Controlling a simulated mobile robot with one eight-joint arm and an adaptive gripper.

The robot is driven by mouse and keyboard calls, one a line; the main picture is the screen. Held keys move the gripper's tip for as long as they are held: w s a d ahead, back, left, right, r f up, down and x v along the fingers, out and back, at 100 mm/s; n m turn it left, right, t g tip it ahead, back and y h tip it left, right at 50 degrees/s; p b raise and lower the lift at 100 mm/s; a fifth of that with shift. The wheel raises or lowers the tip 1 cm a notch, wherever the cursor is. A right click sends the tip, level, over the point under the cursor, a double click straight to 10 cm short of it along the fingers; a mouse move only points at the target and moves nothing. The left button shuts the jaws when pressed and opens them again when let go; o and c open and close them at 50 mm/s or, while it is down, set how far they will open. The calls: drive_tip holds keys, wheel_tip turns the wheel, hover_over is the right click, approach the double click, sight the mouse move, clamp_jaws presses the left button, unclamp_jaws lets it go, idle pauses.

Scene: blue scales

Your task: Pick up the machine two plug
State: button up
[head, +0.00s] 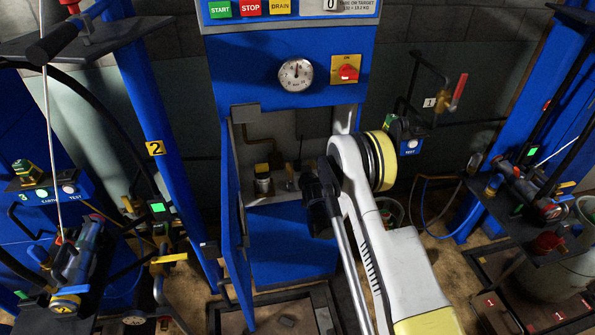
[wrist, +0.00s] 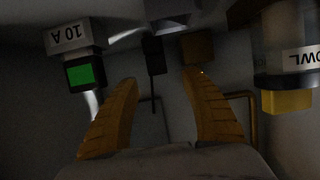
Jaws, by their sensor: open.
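I cannot make out the machine two plug for certain in either view. My gripper (wrist: 166,83) is open in the wrist view, its two ridged yellow fingers apart with nothing between them. Past the fingertips hang a small brown block (wrist: 197,48) and a thin black piece (wrist: 153,55); I cannot tell whether either is the plug. In the head view my arm reaches into the open middle cabinet (head: 283,232), and my gripper's fingertips are hard to make out there. A yellow tag reading 2 (head: 155,148) is on the blue post at left.
In the wrist view, a box marked 10 A (wrist: 77,35) with a green face is left of my fingers, and a labelled bowl with a yellow end (wrist: 287,101) is right. The cabinet's blue door (head: 234,215) stands open left of my arm. A red-handled valve (head: 458,92) is at right.

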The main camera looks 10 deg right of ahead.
sight(298, 162)
drive_tip(key=b+x, duration=0.2)
drive_tip(key=x, duration=0.3)
drive_tip(key=shift+d+b, duration=0.15)
drive_tip(key=shift+b, duration=0.15)
clamp_jaws()
